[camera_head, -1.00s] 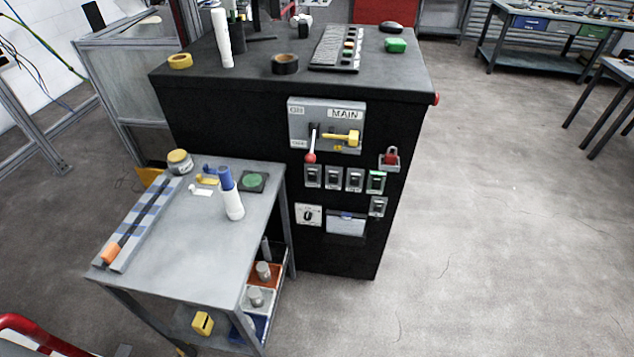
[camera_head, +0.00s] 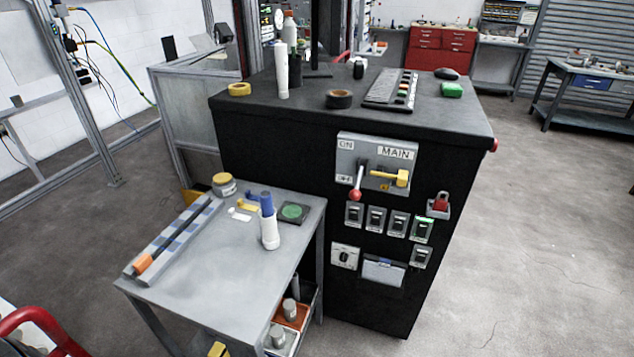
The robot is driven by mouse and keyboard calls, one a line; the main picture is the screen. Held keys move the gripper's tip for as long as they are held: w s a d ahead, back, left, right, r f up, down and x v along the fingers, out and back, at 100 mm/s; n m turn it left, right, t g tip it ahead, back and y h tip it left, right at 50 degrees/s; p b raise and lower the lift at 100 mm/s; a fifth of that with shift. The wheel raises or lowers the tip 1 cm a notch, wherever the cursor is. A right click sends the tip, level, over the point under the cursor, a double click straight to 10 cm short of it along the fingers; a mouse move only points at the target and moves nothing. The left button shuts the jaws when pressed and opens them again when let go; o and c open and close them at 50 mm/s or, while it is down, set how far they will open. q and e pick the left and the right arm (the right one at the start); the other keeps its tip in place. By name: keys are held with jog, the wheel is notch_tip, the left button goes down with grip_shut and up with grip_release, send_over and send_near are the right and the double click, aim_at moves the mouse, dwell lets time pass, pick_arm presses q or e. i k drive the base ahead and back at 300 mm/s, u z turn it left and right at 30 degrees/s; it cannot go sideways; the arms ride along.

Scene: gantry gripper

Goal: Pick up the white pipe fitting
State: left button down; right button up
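A tall upright white cylinder (camera_head: 282,72) stands at the back left of the black cabinet's top. A white bottle-like cylinder with a blue top (camera_head: 269,222) stands on the grey cart. A small flat white piece (camera_head: 239,215) lies near it. Pale cylindrical parts (camera_head: 291,311) show in bins on the cart's lower shelf, partly cut off by the frame. I cannot tell which of these is the white pipe fitting. Neither of my grippers is in view.
The black cabinet (camera_head: 290,140) carries yellow tape (camera_head: 239,89), black tape (camera_head: 339,98) and a green item (camera_head: 452,90). The grey cart (camera_head: 200,275) stands before it, with a long bar tool (camera_head: 168,243) at its left. Floor at right is clear.

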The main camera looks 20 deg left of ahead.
aim_at(271, 236)
jog(key=z, duration=0.5)
jog(key=k, duration=0.65)
jog(key=z, duration=1)
jog(key=k, duration=0.7)
jog(key=z, duration=0.3)
jog(key=i, duration=2.05)
jog(key=u, duration=0.75)
jog(key=i, duration=2)
jog(key=u, duration=2.15)
jog(key=i, duration=0.95)
jog(key=u, duration=1)
